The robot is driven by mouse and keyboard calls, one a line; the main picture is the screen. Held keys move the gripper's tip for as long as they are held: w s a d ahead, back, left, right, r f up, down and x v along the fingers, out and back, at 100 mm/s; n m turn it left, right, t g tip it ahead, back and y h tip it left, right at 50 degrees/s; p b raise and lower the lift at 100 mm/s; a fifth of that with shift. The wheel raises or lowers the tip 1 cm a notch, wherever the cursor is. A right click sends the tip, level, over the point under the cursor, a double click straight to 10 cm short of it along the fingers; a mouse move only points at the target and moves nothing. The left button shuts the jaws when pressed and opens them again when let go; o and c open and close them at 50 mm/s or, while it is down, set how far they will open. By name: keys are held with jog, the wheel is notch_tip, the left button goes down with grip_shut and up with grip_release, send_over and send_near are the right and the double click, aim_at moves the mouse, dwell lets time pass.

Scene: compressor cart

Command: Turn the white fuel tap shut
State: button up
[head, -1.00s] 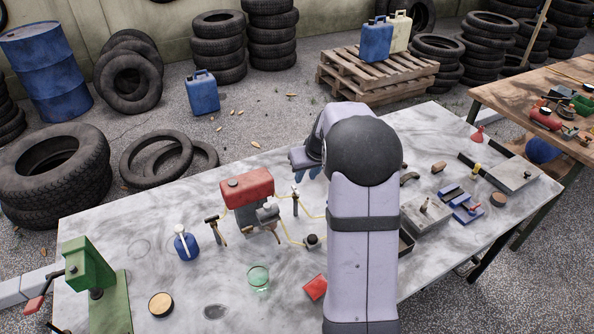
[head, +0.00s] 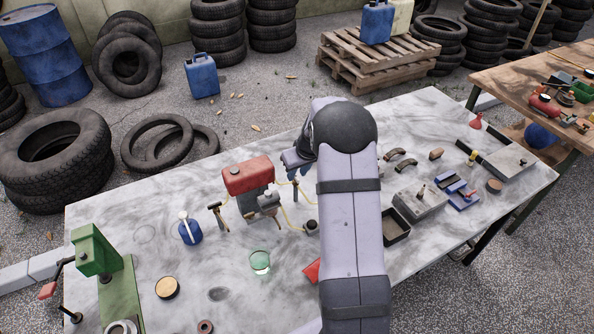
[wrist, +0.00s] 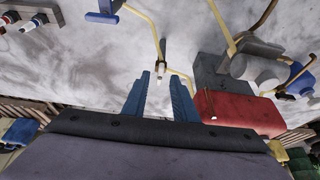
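The fuel tap (wrist: 163,73) is a small upright piece with a whitish end, and yellow hose runs to it on both sides. In the head view the tap (head: 296,185) stands just right of the red tank (head: 248,174). My gripper (wrist: 160,80) has two blue fingers spread apart with nothing between them held. In the wrist view the tap shows in line with the gap between the fingertips. Contact cannot be told. In the head view my gripper (head: 299,173) is above the tap and partly hides it. The tap's handle angle is too small to read.

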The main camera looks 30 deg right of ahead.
jog(key=shift+w+f, duration=0.25)
jog(key=shift+f, duration=0.25)
jog(key=shift+c, duration=0.4)
grip_shut()
